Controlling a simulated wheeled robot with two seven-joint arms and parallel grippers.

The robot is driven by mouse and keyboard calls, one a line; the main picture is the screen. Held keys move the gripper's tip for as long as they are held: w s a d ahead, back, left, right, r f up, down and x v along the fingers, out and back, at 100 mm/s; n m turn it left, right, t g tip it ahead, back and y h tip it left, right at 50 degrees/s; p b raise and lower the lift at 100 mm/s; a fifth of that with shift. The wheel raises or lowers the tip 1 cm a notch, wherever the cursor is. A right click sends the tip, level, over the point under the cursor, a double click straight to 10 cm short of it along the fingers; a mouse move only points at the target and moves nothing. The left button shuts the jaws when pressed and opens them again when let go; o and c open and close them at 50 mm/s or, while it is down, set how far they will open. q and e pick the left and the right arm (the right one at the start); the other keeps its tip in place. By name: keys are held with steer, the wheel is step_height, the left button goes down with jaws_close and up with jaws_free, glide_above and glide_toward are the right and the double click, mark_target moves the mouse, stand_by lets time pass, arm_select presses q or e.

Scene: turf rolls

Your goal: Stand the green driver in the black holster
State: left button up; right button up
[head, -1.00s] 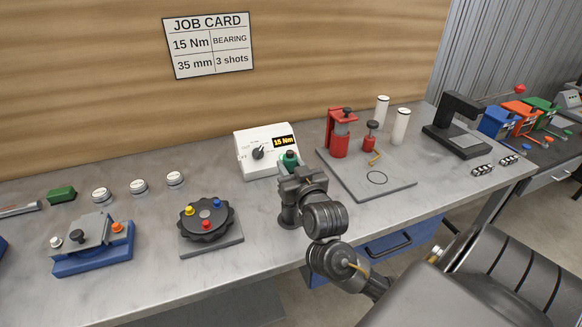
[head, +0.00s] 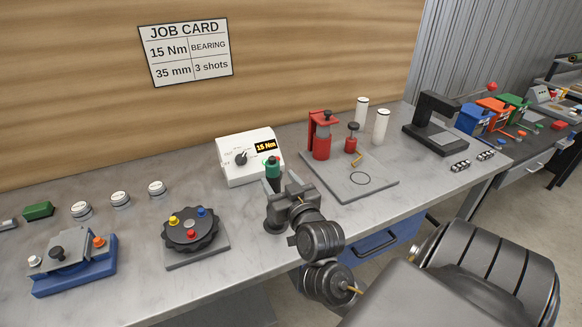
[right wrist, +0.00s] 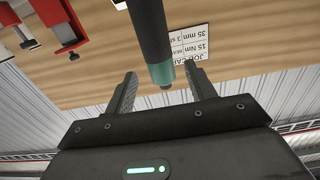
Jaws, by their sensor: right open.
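The green driver (head: 272,170) stands upright in front of the white controller box, its green top clear of my gripper. The black holster (head: 274,224) is on the bench below it. My right gripper hides the stretch between them, but the driver appears to be standing in the holster. My right gripper (head: 287,194) is open, just in front and to the right of the driver. In the right wrist view the driver's green band (right wrist: 161,75) shows upside down between the spread fingers (right wrist: 163,88), with a gap on each side. My left gripper is out of view.
The white controller box (head: 236,171) reads 15 Nm. A black round fixture (head: 191,236) and a blue-based fixture (head: 75,280) stand to the left. A grey plate (head: 375,190) with a red press (head: 321,140) lies to the right. The front bench strip between is clear.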

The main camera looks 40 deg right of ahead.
steer(key=p+v, duration=0.4)
steer(key=v, duration=0.3)
steer(key=shift+s+r+p, duration=0.2)
steer(key=shift+s+p, duration=0.15)
